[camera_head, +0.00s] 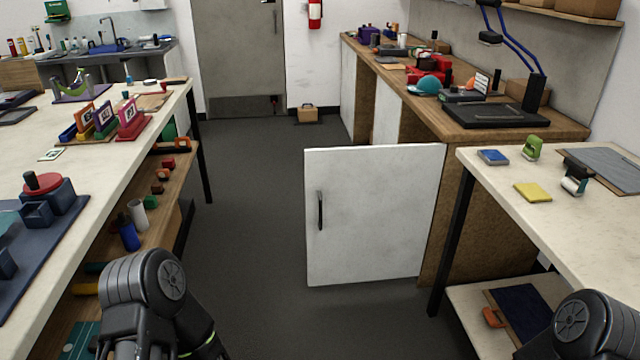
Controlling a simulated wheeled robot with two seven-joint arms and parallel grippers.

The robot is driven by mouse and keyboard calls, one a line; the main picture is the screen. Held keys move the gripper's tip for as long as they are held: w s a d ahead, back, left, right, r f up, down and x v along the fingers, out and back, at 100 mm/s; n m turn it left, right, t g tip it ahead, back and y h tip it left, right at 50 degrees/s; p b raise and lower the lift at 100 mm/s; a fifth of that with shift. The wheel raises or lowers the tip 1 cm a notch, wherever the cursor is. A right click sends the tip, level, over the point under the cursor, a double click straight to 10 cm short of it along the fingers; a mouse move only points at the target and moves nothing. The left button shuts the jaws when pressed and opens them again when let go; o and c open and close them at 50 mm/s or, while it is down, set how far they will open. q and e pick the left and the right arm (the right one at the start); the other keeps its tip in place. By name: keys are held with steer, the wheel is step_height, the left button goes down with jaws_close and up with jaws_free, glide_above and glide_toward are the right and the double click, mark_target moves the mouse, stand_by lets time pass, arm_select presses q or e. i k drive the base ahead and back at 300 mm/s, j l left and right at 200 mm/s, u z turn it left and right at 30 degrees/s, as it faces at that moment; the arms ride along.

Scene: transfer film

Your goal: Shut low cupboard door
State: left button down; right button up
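A white low cupboard door (372,215) stands swung open across the aisle, with its face toward me. A dark vertical handle (320,210) is on its left side. Its right edge meets the wooden cupboard (465,225) under the wood-topped counter. Parts of my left arm show at the bottom left and parts of my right arm at the bottom right corner, both well short of the door. No gripper fingertips show in the head view.
A pale workbench (115,125) with a lower shelf runs along the left. A pale table (590,215) with a dark leg stands at the right, close to the door's hinge side. Grey floor (245,250) is clear in the aisle. A small box (307,114) lies by the far wall.

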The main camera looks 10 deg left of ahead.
mark_target(369, 209)
steer(key=i+j+z, duration=0.2)
steer(key=i, duration=0.3)
steer(key=i+j+z, duration=0.15)
steer(key=i, duration=0.4)
steer(key=i+j+z, duration=0.2)
steer(key=i, duration=0.3)
steer(key=i+j+z, duration=0.2)
steer(key=i+j, duration=0.15)
steer(key=i, duration=0.1)
